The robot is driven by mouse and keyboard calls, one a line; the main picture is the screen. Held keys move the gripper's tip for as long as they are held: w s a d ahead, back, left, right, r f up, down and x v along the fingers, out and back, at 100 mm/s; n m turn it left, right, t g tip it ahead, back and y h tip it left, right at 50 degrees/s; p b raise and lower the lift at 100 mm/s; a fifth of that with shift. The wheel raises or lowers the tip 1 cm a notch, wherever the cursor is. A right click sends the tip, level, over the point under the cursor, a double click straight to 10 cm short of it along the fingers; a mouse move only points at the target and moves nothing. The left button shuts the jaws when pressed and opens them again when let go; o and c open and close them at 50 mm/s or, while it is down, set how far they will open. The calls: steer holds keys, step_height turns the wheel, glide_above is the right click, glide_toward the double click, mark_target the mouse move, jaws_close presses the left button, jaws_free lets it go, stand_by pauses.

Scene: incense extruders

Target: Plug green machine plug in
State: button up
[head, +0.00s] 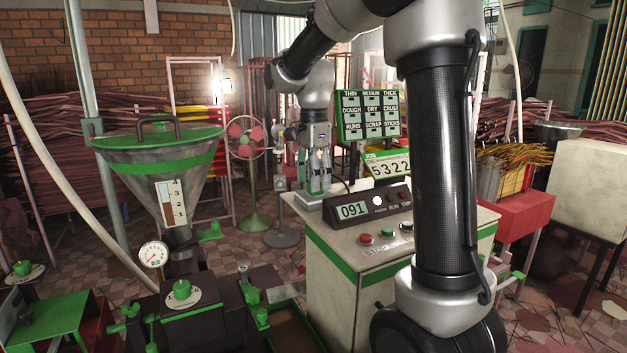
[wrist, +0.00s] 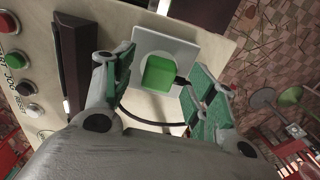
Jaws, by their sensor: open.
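The green plug (wrist: 158,74) shows in the wrist view as a bright green block at the lower part of a pale square plate or box (wrist: 165,44). A black cable (wrist: 130,113) curves away from it. I cannot tell whether the plug is seated or only resting there. In the head view my gripper (head: 317,188) points down over the back left corner of the green-striped machine (head: 345,275), just above the pale box (head: 308,203); the plug is not clear there.
A dark display unit (head: 368,208) reading 091 stands close beside the gripper. Push buttons (head: 366,240) sit on the machine's front top. A job counter (head: 388,166) and green sign board (head: 368,116) stand behind. A funnel machine (head: 160,160) is at left.

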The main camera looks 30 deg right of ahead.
step_height(320, 180, up, 11)
steer(key=shift+r, duration=0.15)
stand_by(0.6)
